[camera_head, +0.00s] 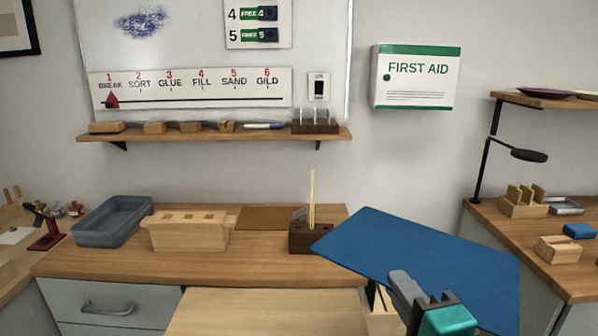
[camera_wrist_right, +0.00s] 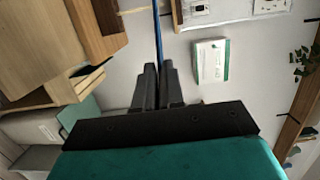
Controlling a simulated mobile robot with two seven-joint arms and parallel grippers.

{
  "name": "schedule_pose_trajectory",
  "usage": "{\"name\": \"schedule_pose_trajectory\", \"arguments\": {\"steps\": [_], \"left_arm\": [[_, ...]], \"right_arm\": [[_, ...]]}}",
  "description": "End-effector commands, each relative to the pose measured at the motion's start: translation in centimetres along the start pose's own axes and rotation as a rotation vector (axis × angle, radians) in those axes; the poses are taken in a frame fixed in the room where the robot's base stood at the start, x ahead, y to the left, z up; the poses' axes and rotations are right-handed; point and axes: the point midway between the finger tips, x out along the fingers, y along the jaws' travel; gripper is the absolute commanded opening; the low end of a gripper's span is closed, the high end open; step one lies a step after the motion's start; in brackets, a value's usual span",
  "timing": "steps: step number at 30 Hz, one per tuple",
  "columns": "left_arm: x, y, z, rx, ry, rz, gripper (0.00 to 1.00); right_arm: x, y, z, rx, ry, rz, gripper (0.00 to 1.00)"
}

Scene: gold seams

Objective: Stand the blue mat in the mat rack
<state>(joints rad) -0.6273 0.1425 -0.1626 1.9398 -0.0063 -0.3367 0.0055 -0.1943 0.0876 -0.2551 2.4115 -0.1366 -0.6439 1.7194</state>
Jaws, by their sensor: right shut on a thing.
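The blue mat (camera_head: 430,256) is a flat, stiff-looking sheet held out in front of the right part of the counter. My right gripper (camera_head: 404,284) is shut on its near edge. In the right wrist view the mat (camera_wrist_right: 157,30) shows edge-on as a thin blue line between the fingertips of the gripper (camera_wrist_right: 158,70). A wooden piece with a dark green panel shows partly below the mat, at the counter's right end; I cannot tell whether it is the mat rack. The mat hides much of that area. My left gripper is not in view.
A wooden counter (camera_head: 120,268) carries a grey tray (camera_head: 112,222), a slotted wooden box (camera_head: 188,233) and a dark block with sticks (camera_head: 311,237). A right-hand bench (camera_head: 500,232) holds a small slotted wooden holder (camera_head: 523,205) and blocks. A shelf (camera_head: 215,134) runs along the wall.

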Motion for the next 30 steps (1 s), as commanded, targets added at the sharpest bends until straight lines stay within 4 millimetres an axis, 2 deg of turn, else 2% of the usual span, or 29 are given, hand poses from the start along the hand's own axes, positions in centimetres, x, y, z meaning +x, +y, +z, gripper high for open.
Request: {"name": "schedule_pose_trajectory", "arguments": {"steps": [1,3,6,8,15,18,20,28,30], "left_arm": [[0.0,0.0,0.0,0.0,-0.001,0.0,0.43],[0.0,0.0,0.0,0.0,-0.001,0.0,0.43],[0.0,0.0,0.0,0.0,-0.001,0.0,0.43],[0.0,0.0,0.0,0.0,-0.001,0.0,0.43],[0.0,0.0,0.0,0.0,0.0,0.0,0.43],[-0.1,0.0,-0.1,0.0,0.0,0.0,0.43],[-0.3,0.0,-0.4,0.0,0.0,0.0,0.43],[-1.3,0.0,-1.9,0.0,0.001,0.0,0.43],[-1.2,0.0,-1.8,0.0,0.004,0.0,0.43]], "right_arm": [[-0.7,0.1,-1.5,0.005,0.06,0.0,0.0],[-1.5,0.2,-3.1,0.004,0.121,-0.002,0.0],[-2.1,0.6,-4.4,0.002,0.175,-0.002,0.0],[-2.2,1.4,-4.9,0.001,0.193,-0.002,0.0],[-2.1,6.8,-5.1,-0.002,0.202,-0.003,0.0],[-2.2,8.1,-4.9,-0.001,0.192,-0.007,0.0],[-2.3,8.1,-4.8,-0.002,0.188,-0.008,0.0],[-2.3,5.8,-4.8,0.0,0.186,-0.011,0.0],[-2.3,5.6,-4.8,-0.001,0.187,-0.013,0.0]]}}
